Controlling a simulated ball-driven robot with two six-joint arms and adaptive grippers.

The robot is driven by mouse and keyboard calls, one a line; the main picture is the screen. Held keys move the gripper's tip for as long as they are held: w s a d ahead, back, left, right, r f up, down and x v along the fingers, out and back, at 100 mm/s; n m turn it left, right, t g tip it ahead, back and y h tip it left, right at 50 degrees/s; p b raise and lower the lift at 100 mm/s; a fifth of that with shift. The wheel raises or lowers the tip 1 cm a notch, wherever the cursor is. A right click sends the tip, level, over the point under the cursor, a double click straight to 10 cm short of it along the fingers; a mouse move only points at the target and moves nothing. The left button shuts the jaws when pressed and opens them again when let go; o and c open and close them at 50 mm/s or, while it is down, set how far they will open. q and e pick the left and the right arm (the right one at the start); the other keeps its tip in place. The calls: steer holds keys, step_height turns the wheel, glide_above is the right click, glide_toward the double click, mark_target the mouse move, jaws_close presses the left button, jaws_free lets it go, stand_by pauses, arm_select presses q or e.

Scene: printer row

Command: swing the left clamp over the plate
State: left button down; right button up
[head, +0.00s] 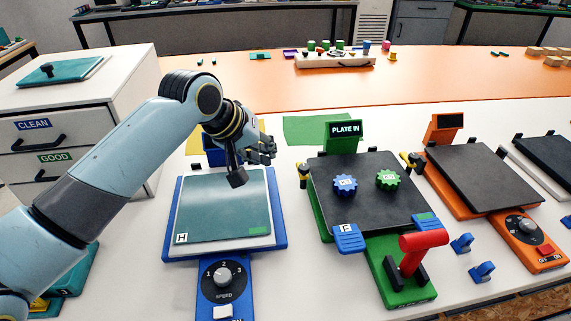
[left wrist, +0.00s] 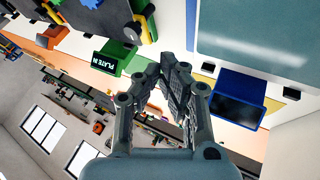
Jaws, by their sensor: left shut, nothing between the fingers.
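The green printer (head: 317,205) carries a dark plate (head: 365,167) with a blue gear (head: 345,185) and a green gear (head: 389,180) on it. A yellow-and-black clamp (head: 303,174) stands at the plate's left edge, seemingly turned outward. It shows partly in the left wrist view (left wrist: 147,12). A similar right clamp (head: 411,161) stands at the right edge. My left gripper (head: 268,148) is shut and empty, above the back of the blue printer, left of the left clamp and apart from it. Its fingers show in the left wrist view (left wrist: 161,68). My right gripper is out of view.
The blue printer (head: 281,232) with a teal plate (head: 222,208) lies below my left arm. The "PLATE IN" display (head: 346,130) rises behind the dark plate. Blue clips (head: 348,238) sit at its front edge, near a red-handled lever (head: 420,241). An orange printer (head: 531,226) stands right.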

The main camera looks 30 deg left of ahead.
mark_target(302, 167)
arm_select(q)
steer(key=b+x, duration=0.1)
steer(key=x, duration=0.7)
steer(key=shift+w+f, duration=0.2)
steer(key=shift+f, duration=0.15)
steer(key=shift+w+d+f, duration=0.1)
steer(key=shift+w+f, duration=0.25)
steer(key=shift+f, duration=0.1)
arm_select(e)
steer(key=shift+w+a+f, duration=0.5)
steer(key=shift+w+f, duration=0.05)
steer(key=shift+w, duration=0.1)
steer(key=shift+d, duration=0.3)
arm_select(q)
steer(key=shift+w+m+h, duration=0.25)
steer(key=shift+m+h, duration=0.15)
steer(key=shift+m, duration=0.3)
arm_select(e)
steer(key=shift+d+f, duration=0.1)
